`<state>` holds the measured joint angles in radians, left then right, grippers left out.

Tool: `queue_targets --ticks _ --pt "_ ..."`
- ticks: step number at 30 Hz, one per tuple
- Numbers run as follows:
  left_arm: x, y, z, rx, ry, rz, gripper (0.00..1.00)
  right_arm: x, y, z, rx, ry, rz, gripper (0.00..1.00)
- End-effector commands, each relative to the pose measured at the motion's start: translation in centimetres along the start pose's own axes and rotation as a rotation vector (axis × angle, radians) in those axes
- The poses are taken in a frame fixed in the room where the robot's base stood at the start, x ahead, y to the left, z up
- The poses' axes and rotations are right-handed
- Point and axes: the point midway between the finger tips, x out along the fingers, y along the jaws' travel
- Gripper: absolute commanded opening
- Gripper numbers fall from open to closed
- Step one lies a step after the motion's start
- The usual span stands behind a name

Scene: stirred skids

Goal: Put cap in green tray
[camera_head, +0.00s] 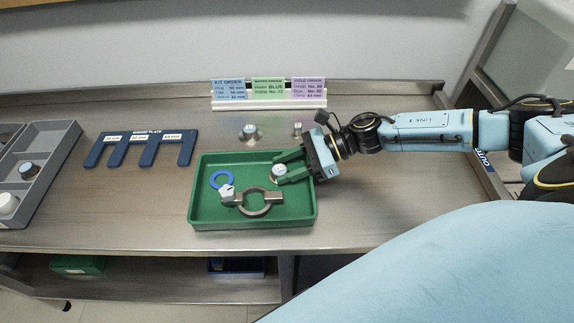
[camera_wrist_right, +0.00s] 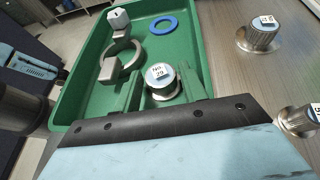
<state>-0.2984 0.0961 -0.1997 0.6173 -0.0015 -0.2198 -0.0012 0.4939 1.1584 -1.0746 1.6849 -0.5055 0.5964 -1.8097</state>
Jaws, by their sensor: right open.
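The green tray (camera_head: 208,214) stands on the steel bench in the head view. A round metal cap with a pale labelled top (camera_head: 278,171) sits inside the tray near its right wall. In the right wrist view this cap (camera_wrist_right: 161,83) shows a label that seems to read "No. 39". My right gripper (camera_head: 284,168) reaches into the tray from the right, with its green fingers open on both sides of the cap. I cannot tell whether the fingers touch it. My left gripper is not in view.
The tray also holds a blue ring (camera_head: 222,179) and a metal clamp (camera_head: 258,202). Behind it stand two metal caps, a larger one (camera_head: 249,132) and a smaller one (camera_head: 297,129). A card rack (camera_head: 268,103), a blue slotted plate (camera_head: 140,148) and a grey compartment tray (camera_head: 55,160) surround it.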

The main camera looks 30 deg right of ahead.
Motion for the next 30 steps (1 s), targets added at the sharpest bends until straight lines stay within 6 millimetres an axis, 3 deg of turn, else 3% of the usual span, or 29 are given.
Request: queue_targets --ticks 5,19,24,30 --pt "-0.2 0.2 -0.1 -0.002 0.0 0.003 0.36 -1.1 -0.1 0.2 0.002 0.002 -0.002 0.42" --pt "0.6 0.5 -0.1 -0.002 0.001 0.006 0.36 -10.4 0.0 0.1 0.002 0.005 0.0 0.42" --pt "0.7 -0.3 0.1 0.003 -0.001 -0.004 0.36 -11.9 0.0 0.3 0.0 0.002 0.0 0.42" --pt "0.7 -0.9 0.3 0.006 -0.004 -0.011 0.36 -12.1 0.0 0.3 -0.001 -0.001 0.001 0.42"
